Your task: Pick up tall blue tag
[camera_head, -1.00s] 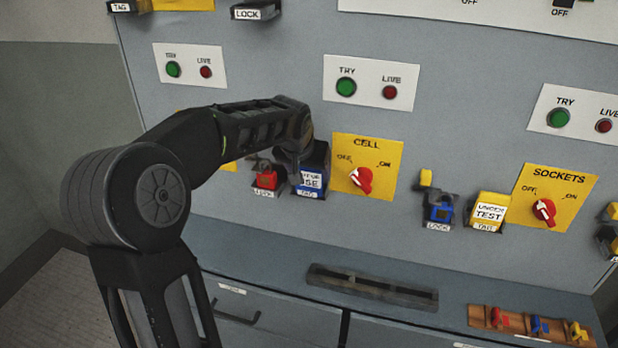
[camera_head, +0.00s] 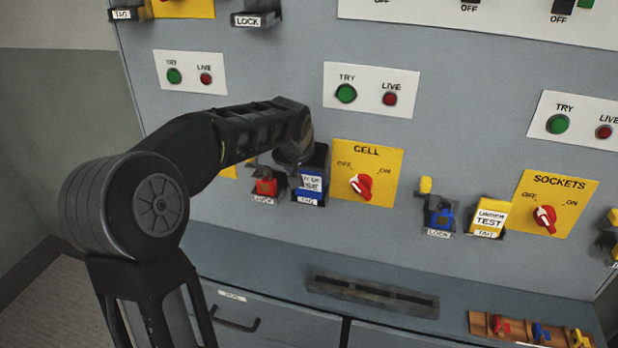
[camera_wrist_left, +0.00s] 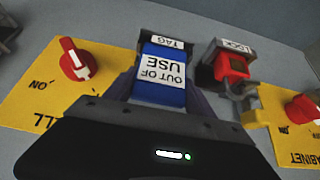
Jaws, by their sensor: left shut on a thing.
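The tall blue tag (camera_head: 310,185) stands in its dark holder labelled TAG, just left of the yellow CELL plate. It also shows in the left wrist view, where its white label reads OUT OF USE (camera_wrist_left: 161,71). My left gripper (camera_head: 300,160) reaches down over it from above and is shut on it. The gripper body hides the tag's upper part, and the fingertips are hard to make out. The tag's lower end is still at the holder (camera_wrist_left: 172,42). My right gripper is not in view.
A red padlock (camera_head: 266,185) sits in the LOCK holder close left of the tag. The CELL switch (camera_head: 360,186) is close right. Farther right are a blue padlock (camera_head: 440,215) and a yellow UNDER TEST tag (camera_head: 490,216). A ledge with a slotted strip (camera_head: 372,293) lies below.

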